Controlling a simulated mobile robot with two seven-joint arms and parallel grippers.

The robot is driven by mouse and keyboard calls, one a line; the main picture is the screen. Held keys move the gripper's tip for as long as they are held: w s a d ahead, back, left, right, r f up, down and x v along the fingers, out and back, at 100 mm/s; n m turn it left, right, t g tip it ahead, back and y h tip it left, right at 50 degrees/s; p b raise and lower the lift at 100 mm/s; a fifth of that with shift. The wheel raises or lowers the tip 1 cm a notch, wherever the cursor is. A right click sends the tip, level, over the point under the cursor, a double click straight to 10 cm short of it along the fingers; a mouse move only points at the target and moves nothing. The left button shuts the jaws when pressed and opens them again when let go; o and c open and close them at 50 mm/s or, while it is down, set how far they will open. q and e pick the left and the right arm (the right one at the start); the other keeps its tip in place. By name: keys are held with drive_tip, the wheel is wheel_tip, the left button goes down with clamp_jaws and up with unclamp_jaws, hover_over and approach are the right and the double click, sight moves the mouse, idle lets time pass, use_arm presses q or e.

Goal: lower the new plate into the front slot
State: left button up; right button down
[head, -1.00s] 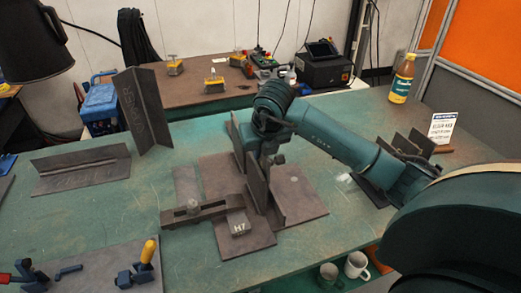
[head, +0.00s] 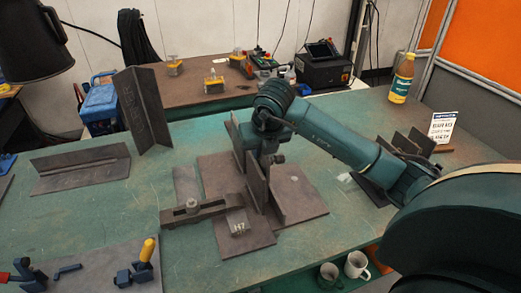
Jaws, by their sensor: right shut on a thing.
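My right gripper (head: 262,158) points down over the fixture in the middle of the table and is shut on a dark upright plate (head: 256,186). The plate's lower edge is close to the fixture base (head: 302,202). I cannot tell whether it sits in a slot, as its foot is partly hidden by the fixture's bar and block. Another upright piece (head: 279,202) stands close on its right. A further upright plate (head: 233,134) shows behind the gripper. A clamp bar (head: 192,213) and a block marked H7 (head: 238,222) lie in front. My left gripper is out of view.
An angle piece (head: 145,110) stands upright at the back left, with another (head: 80,168) lying before it. A rack with plates (head: 408,147), a sign (head: 442,127) and a bottle (head: 402,78) are at the right. Toggle clamps (head: 140,265) occupy the front left. Mugs (head: 356,264) sit below the front edge.

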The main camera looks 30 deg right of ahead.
drive_tip(key=shift+s+f, duration=0.25)
drive_tip(key=shift+f, duration=0.4)
drive_tip(key=c, duration=1.5)
unclamp_jaws()
drive_tip(key=shift+s+a+f, duration=0.1)
drive_tip(key=shift+b, duration=0.3)
drive_tip(key=v, duration=1.4)
drive_tip(key=shift+w+d+r, duration=0.25)
drive_tip(key=shift+d+r, duration=0.05)
drive_tip(key=shift+d, duration=0.05)
